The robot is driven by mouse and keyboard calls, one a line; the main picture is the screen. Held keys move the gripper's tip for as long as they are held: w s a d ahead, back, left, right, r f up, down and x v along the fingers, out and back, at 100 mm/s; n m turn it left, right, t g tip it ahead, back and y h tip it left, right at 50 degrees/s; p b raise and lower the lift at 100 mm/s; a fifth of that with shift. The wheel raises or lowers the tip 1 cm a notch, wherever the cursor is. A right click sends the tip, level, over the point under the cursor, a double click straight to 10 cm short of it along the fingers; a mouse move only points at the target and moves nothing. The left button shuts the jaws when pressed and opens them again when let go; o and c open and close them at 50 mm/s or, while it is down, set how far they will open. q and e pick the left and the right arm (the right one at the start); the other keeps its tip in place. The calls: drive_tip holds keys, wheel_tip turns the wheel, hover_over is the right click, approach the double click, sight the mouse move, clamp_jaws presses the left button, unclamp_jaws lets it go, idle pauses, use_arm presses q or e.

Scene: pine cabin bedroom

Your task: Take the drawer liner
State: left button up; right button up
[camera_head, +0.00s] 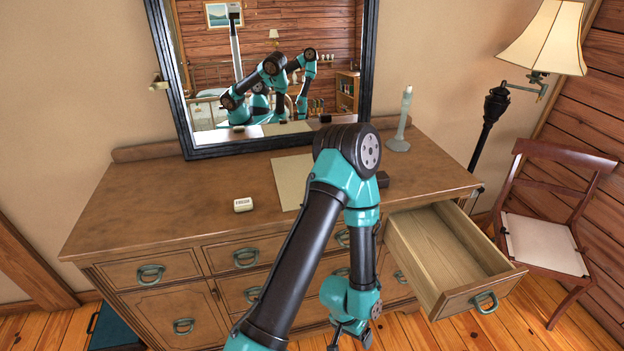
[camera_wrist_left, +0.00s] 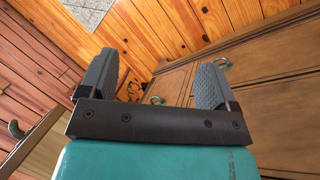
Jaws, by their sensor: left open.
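A flat beige sheet (camera_head: 287,178), which looks like the drawer liner, lies on top of the wooden dresser (camera_head: 150,205) below the mirror. My left arm hides its right part. My left gripper (camera_head: 350,342) hangs in front of the dresser's drawer fronts, low at the bottom edge of the head view, apart from the sheet. In the left wrist view the gripper (camera_wrist_left: 156,84) is open, its two grey fingers wide apart with nothing between them. The pulled-out drawer (camera_head: 440,252) at the dresser's right end looks empty. My right gripper is not directly in view.
A small white box (camera_head: 243,204) sits left of the sheet, and a dark block (camera_head: 382,179) right of it. A pale candlestick (camera_head: 400,125) stands near the mirror (camera_head: 262,75). A lamp (camera_head: 490,115) and chair (camera_head: 545,240) stand at right. The dresser top's left side is clear.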

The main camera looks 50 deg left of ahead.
use_arm(q)
drive_tip(key=c, duration=0.6)
drive_tip(key=shift+c, duration=0.2)
